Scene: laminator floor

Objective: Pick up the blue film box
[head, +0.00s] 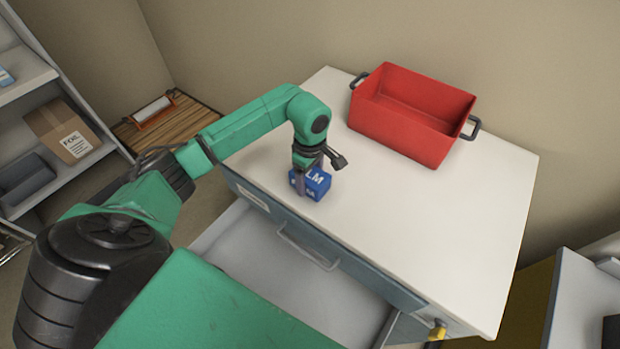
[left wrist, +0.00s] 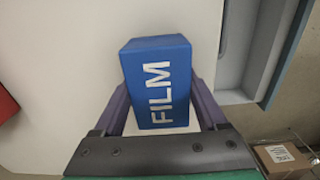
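The blue film box (head: 317,184) is at the drawer-side edge of the white cabinet top (head: 440,215), with white lettering on it. In the left wrist view the blue film box (left wrist: 157,85) fills the space between the two purple fingers. My left gripper (head: 312,178) points down over the box. It also shows in the left wrist view (left wrist: 160,100), with its fingertips against opposite sides of the box. The box appears to rest on the cabinet top; its underside is hidden. My right gripper is in neither view.
A red bin (head: 405,130) with dark handles stands on the cabinet top behind the box. The drawer (head: 290,270) below is open and looks empty. A shelf with a cardboard box (head: 65,132) is at the left. The cabinet top's right part is clear.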

